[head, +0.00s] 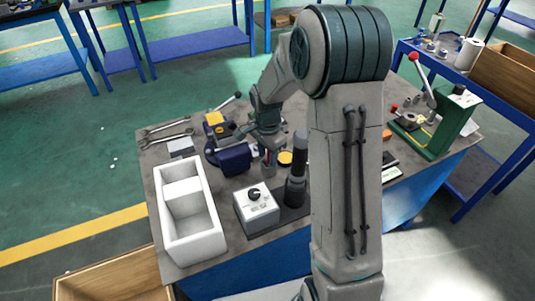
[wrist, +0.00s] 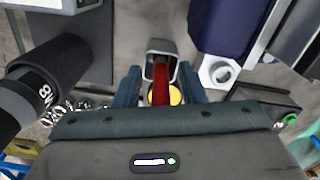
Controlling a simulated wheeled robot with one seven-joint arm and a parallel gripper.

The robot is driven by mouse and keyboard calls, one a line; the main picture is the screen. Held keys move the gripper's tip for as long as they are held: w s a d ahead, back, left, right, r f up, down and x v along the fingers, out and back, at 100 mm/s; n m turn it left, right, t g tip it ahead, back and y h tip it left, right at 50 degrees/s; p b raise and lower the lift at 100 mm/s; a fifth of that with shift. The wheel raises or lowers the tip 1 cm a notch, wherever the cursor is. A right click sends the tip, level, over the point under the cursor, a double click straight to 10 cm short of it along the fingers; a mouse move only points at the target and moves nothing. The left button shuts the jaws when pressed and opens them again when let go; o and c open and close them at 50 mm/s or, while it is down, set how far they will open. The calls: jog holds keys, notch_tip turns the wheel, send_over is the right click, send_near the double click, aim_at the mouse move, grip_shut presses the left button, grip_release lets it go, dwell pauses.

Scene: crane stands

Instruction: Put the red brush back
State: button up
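The red brush (wrist: 161,84) shows in the wrist view as a red strip between the two fingers of my gripper (wrist: 162,88). Gaps show on both sides of it, so the fingers stand open around it. Its far end meets a grey, open-topped holder (wrist: 152,46); I cannot tell whether it sits inside. In the head view my gripper (head: 268,150) points down over the middle of the workbench (head: 225,182). The brush is mostly hidden there by my gripper and the things around it.
A white two-compartment box (head: 191,240) stands at the bench's left front. A grey box with a black knob (head: 257,212) and a black upright cylinder (head: 297,172) are close by. A dark blue object (head: 233,159) lies left of my gripper. A green lever press (head: 445,125) stands right.

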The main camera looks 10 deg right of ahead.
notch_tip(320, 180, up, 12)
jog(key=shift+p, duration=0.3)
